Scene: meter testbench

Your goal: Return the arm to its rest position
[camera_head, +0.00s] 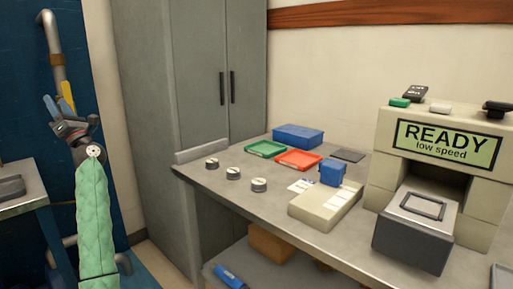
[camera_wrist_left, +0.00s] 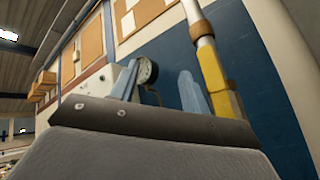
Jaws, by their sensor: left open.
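My left arm, in a green quilted sleeve (camera_head: 95,215), comes up from the lower left in the head view. Its gripper (camera_head: 58,106) points upward, raised well left of the bench and apart from it. In the left wrist view its two blue fingers (camera_wrist_left: 160,88) stand apart with nothing held between them. A round dial gauge (camera_wrist_left: 147,70) shows behind the fingers there. My right gripper is not in view.
The grey bench (camera_head: 223,190) carries several small round meters, a green tray (camera_head: 265,149), a red tray (camera_head: 299,159) and a blue bin (camera_head: 298,137). A READY display (camera_head: 446,143) stands right. A pipe with a yellow sleeve (camera_wrist_left: 214,75) rises close behind the left gripper.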

